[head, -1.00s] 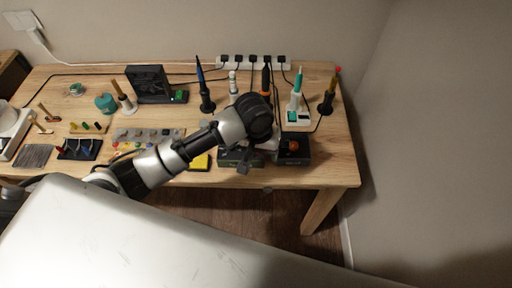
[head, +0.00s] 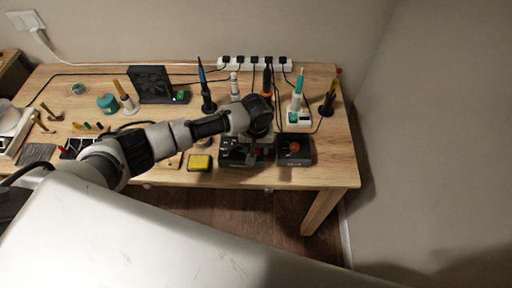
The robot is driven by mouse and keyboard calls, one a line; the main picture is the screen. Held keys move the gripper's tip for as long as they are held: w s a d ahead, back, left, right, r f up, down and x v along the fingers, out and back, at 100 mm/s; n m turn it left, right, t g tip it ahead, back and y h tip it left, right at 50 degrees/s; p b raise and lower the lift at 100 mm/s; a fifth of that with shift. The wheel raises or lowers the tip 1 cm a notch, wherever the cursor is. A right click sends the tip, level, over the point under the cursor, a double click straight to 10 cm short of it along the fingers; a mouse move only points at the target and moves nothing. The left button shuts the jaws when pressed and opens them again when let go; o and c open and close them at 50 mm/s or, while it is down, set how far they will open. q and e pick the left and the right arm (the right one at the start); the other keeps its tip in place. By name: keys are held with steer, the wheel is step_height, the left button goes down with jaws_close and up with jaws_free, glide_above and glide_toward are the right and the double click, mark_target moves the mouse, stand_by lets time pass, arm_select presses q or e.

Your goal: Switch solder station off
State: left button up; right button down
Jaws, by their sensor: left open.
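Two dark station boxes stand side by side near the table's front edge. The left box (head: 228,159) has a dark green front and is partly hidden by my gripper. The right box (head: 295,159) has an orange-red knob on top and small pale marks on its front. I cannot tell from their labels which is the solder station, nor see a switch position. My left gripper (head: 253,155) points down over the right part of the left box, open, with nothing seen between its fingers. I cannot tell whether it touches the box. My right gripper is not in view.
Several irons in stands, including a blue one (head: 205,85) and a teal one (head: 298,90), stand behind the boxes. A power strip (head: 255,63) lies along the wall. A yellow sponge (head: 200,162) lies left of the boxes. A black fan unit (head: 152,84) stands further back left.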

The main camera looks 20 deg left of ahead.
arm_select(q)
steer(key=shift+f, duration=0.55)
steer(key=c, duration=0.9)
steer(key=shift+w+r+g+p, duration=0.15)
steer(key=shift+r+g+p, duration=0.1)
steer(key=shift+g+p, duration=0.35)
steer(key=shift+w+g+h, duration=0.15)
steer(key=shift+g+h, duration=0.15)
steer(key=shift+g, duration=0.7)
steer(key=shift+a, duration=0.1)
